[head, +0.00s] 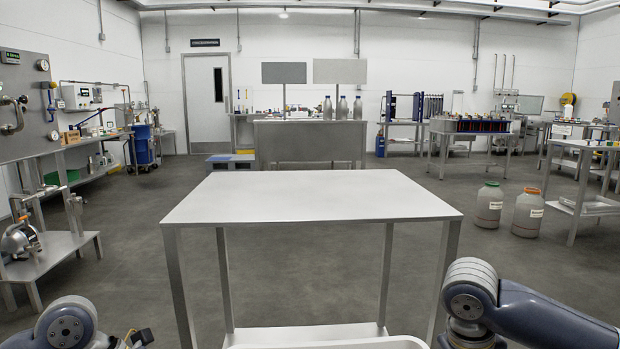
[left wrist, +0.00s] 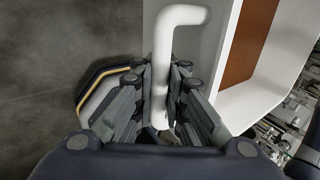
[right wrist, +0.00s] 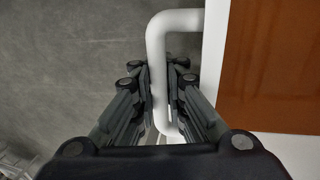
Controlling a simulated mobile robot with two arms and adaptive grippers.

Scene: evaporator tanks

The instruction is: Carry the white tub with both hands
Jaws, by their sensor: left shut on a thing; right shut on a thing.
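The white tub (head: 330,343) shows only as a rim at the bottom edge of the head view, in front of the table. In the left wrist view its white wall (left wrist: 222,50) and brown contents (left wrist: 247,40) show. My left gripper (left wrist: 161,85) is shut on a white bar handle (left wrist: 180,15) on the tub's side. In the right wrist view the tub's white rim (right wrist: 212,50) and flat brown contents (right wrist: 270,70) show. My right gripper (right wrist: 163,85) is shut on the other white handle (right wrist: 175,20). Both grippers are out of sight in the head view.
A bare steel table (head: 310,197) with a lower shelf stands directly ahead. Two capped containers (head: 489,205) (head: 527,213) stand on the floor at right. A panel rig (head: 25,105) stands at left.

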